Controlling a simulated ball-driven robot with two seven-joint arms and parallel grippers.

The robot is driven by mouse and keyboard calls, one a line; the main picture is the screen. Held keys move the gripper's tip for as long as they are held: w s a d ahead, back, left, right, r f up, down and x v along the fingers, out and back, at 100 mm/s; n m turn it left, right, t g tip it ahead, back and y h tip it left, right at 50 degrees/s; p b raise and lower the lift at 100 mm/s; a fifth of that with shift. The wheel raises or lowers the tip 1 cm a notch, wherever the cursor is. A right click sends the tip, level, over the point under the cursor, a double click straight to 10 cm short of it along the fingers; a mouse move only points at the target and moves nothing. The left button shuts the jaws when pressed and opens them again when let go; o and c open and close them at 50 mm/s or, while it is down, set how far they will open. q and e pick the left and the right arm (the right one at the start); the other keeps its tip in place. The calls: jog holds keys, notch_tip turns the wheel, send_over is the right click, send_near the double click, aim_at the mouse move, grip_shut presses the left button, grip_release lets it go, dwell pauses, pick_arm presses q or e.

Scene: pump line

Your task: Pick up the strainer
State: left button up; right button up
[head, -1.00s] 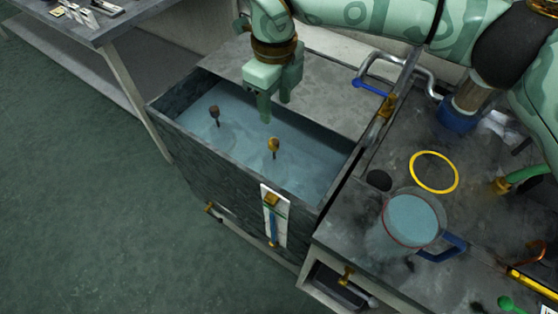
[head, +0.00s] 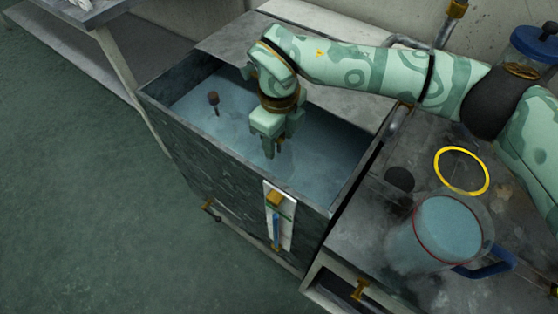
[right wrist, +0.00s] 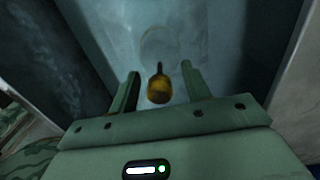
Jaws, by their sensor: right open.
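Two handles stand up out of the water in the grey tank (head: 185,126). One has a dark brown knob (head: 213,98) near the tank's left end. The other has a gold-brown knob on a dark stem (right wrist: 159,89), with a faint round outline under the water beyond it, perhaps the strainer's bowl. My right gripper (head: 274,148) points down into the tank over this gold knob and mostly hides it in the head view. In the right wrist view, the open fingers (right wrist: 160,70) stand on either side of the knob, with gaps. My left gripper is not in view.
The tank walls surround the right gripper. A gauge strip (head: 279,217) is on the tank's front. On the counter to the right stand a clear jug (head: 448,232) of water with a blue handle, and a yellow ring (head: 461,171). A blue-lidded container (head: 533,45) stands behind.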

grip_shut()
